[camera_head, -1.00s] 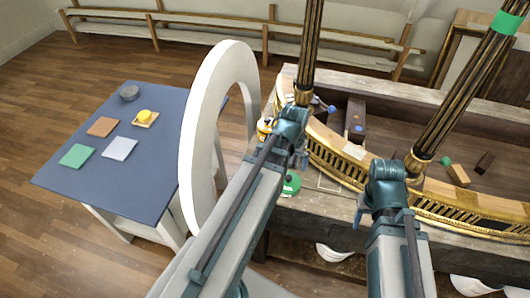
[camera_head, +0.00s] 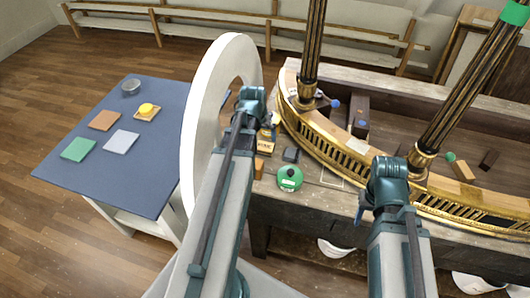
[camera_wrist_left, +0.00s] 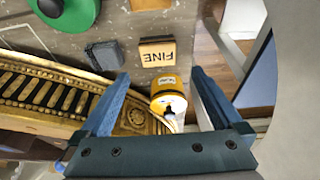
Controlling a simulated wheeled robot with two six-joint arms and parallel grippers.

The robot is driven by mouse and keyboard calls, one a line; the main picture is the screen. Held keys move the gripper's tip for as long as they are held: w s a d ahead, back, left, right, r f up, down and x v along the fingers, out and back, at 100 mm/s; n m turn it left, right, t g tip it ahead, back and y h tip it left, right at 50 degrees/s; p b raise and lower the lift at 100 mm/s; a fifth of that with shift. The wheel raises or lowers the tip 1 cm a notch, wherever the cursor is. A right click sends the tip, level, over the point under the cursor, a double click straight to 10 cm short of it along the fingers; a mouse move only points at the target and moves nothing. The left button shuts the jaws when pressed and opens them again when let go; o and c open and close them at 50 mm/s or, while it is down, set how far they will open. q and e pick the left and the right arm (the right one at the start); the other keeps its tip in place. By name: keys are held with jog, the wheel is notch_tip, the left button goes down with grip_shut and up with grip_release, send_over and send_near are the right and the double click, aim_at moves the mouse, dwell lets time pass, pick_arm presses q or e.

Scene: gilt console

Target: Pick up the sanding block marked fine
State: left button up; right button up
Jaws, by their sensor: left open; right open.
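The sanding block marked FINE (camera_wrist_left: 157,51) is a small tan block with a dark top edge. In the left wrist view it lies on the bench just beyond the fingertips, its lettering upside down. In the head view the block (camera_head: 267,149) sits beside the white ring, near the gilt curved rail.
A dark grey block (camera_wrist_left: 105,56) lies beside the FINE block. A green round object (camera_head: 290,178) and an orange-brown block (camera_head: 259,168) are nearer. The large white ring (camera_head: 190,150) stands close to my left arm. The gilt rail (camera_head: 325,150) curves along the bench.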

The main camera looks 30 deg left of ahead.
pick_arm(q)
jog(key=b, duration=0.4)
send_over(265, 146)
jog(key=s, duration=0.2)
notch_tip(265, 146, down, 6)
jog(key=shift+r, duration=0.25)
jog(key=shift+f+b, duration=0.1)
jog(key=shift+b, duration=0.2)
jog(key=b+x, duration=0.5)
jog(key=shift+w+d, duration=0.15)
jog(key=c, duration=1.1)
jog(key=shift+c, duration=0.2)
jog(key=shift+r+p, duration=0.25)
jog(key=shift+p, duration=0.05)
